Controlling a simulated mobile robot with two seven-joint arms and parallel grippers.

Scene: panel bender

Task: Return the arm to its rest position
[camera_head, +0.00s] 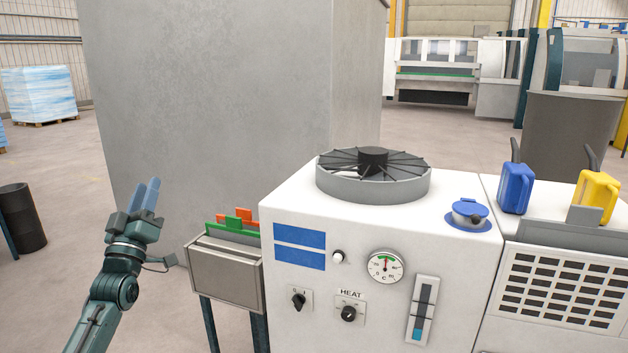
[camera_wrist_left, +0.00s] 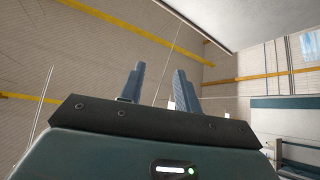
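My left arm comes in from the lower left in the head view, and its gripper (camera_head: 147,183) points upward. It is in front of the large grey cabinet, left of the small grey box with colored cards, and apart from both. In the left wrist view the two blue-grey fingers of this gripper (camera_wrist_left: 159,72) stand apart with an empty gap between them. My right arm and gripper are in neither view.
A grey box (camera_head: 226,276) on legs holds green and orange cards. Beside it stands a white machine (camera_head: 285,211) with a round fan (camera_head: 373,176), a gauge (camera_head: 385,267) and knobs. A blue can (camera_head: 515,190) and yellow can (camera_head: 597,197) stand right. The large grey cabinet (camera_head: 210,90) rises behind.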

